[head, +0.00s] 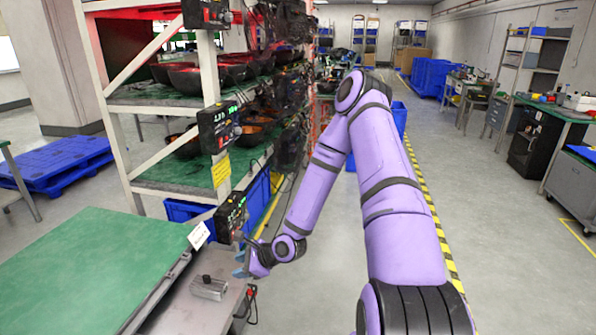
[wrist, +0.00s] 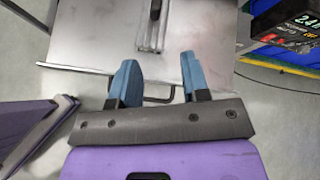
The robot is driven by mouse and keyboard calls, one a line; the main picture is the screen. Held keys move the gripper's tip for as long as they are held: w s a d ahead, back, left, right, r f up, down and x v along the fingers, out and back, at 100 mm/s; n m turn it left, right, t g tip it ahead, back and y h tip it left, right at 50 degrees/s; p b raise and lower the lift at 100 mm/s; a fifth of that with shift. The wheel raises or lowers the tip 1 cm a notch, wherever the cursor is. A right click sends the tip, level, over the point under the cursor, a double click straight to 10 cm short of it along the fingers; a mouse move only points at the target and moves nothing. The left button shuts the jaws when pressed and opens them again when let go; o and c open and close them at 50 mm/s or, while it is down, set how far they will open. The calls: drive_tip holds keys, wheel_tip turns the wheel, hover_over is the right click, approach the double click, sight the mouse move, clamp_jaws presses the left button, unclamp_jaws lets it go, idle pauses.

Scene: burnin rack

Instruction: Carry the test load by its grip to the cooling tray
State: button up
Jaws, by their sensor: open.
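The test load appears to be a small grey metal block (head: 208,290) with a black knob-like grip (head: 206,278) on top. It sits on a grey metal surface (head: 190,318) at lower left in the head view. In the wrist view the block (wrist: 150,38) is at the top centre, with its black grip (wrist: 155,9) near the upper edge. My gripper (head: 241,262) is to the right of the block and apart from it. In the wrist view its blue fingers (wrist: 157,70) are spread and empty. I cannot tell which thing is the cooling tray.
A green-topped bench (head: 90,275) lies left of the metal surface. A rack with green shelves (head: 180,175) and black display units (head: 230,218) stands just behind my gripper. A dark bar handle (wrist: 158,100) lies at the metal surface's near edge. The aisle floor (head: 490,235) is clear.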

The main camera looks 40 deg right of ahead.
drive_tip(key=s+d+r+n+g+h, duration=0.2)
drive_tip(key=s+r+n+h, duration=0.15)
drive_tip(key=r+n, duration=0.7)
drive_tip(key=s+d+r+n+g+h, duration=0.1)
drive_tip(key=s+d+r+n+h, duration=0.25)
drive_tip(key=r, duration=1.25)
drive_tip(key=s+a+r+n, duration=0.3)
drive_tip(key=s+r+n, duration=0.2)
drive_tip(key=s+r, duration=0.3)
drive_tip(key=s+a+r+n, duration=0.3)
drive_tip(key=s+r+n, duration=0.2)
drive_tip(key=s+r, duration=0.4)
drive_tip(key=s, duration=0.4)
drive_tip(key=shift+s+a+g, duration=0.3)
drive_tip(key=shift+a, duration=0.05)
drive_tip(key=shift+w+r, duration=0.1)
